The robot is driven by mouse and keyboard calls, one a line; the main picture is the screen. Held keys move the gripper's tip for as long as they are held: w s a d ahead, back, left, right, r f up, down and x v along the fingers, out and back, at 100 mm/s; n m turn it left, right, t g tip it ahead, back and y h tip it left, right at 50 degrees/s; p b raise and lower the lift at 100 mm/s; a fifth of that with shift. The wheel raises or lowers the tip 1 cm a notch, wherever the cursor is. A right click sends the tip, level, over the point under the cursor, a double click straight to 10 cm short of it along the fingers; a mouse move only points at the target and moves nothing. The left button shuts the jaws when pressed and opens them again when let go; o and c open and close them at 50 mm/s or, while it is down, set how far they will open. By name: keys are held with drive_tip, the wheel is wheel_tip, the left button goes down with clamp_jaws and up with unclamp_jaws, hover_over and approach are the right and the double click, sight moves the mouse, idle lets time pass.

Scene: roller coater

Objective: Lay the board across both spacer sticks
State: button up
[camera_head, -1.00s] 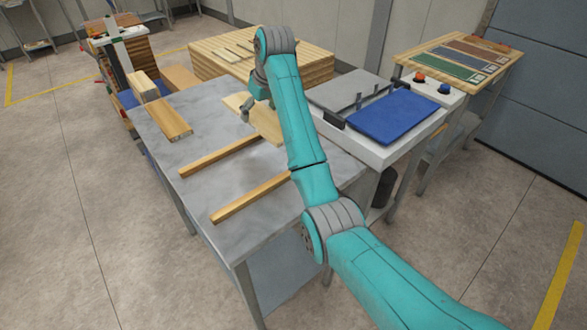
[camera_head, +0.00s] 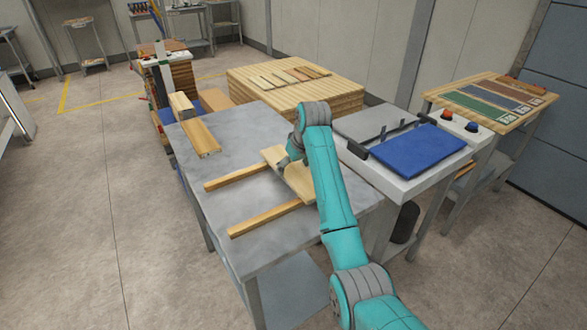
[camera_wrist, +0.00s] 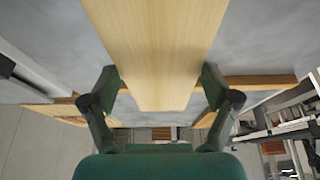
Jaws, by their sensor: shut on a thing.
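The light wooden board (camera_head: 299,182) is at the right ends of the two spacer sticks, partly hidden behind my arm in the head view. My gripper (camera_head: 291,156) is at its far part. In the wrist view, my gripper (camera_wrist: 160,80) has a finger on each long edge of the board (camera_wrist: 157,45). The far spacer stick (camera_head: 237,176) and near spacer stick (camera_head: 265,218) lie roughly parallel on the grey table. A stick (camera_wrist: 262,82) shows beyond the board in the wrist view. I cannot tell whether the board touches the sticks.
The grey metal table (camera_head: 215,250) has bare room to the left and front. Thick wooden blocks (camera_head: 200,137) lie at its far left. A machine with a blue pad (camera_head: 417,147) stands close on the right. A stacked wooden pallet (camera_head: 290,95) stands behind.

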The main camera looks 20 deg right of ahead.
drive_tip(key=shift+f, duration=0.35)
drive_tip(key=shift+f, duration=0.15)
drive_tip(key=o, duration=1.1)
